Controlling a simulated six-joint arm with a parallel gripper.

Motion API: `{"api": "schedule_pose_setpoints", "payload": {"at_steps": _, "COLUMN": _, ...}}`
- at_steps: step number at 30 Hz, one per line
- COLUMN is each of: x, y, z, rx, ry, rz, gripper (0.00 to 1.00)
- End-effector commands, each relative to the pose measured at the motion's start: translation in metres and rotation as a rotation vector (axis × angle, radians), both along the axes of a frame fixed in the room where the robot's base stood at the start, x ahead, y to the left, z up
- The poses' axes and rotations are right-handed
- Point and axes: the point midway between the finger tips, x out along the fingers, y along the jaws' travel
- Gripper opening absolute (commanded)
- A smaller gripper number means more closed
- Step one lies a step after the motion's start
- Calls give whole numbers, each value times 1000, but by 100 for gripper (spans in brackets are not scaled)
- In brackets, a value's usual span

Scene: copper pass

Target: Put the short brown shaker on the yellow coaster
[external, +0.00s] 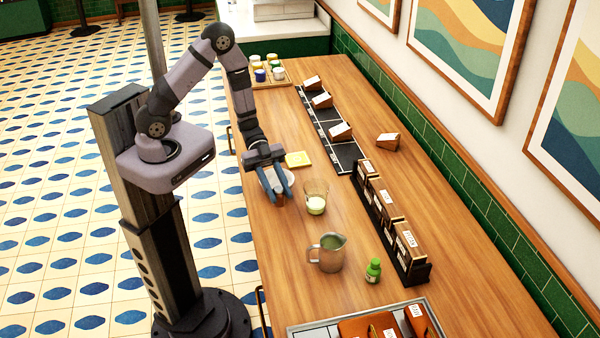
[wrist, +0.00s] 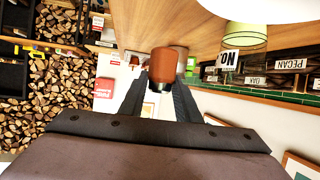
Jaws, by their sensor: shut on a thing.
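The short brown shaker (external: 280,201) is between the fingers of my gripper (external: 281,196), near the table's left edge. In the wrist view the shaker (wrist: 163,65) shows brown with a dark end, with a finger on each side. My gripper is shut on it. I cannot tell whether the shaker touches the table. The yellow coaster (external: 298,159) lies flat and bare on the table, beyond and slightly right of my gripper. I do not make out the coaster in the wrist view.
A white round dish (external: 285,177) is partly hidden behind my fingers. A black rack of boxes (external: 412,268) is right. A tray of cups (external: 286,80) is far back.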

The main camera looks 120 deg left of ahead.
Motion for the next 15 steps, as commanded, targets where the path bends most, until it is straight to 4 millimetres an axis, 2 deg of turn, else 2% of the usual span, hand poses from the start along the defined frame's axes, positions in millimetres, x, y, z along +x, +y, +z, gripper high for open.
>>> {"api": "schedule_pose_setpoints", "payload": {"at_steps": 6, "x": 0, "y": 0, "z": 24, "rx": 2, "ry": -3, "rz": 0, "gripper": 7}}
{"api": "schedule_pose_setpoints", "payload": {"at_steps": 15, "x": 0, "y": -1, "z": 34, "rx": -3, "ry": 1, "rz": -1, "gripper": 7}}
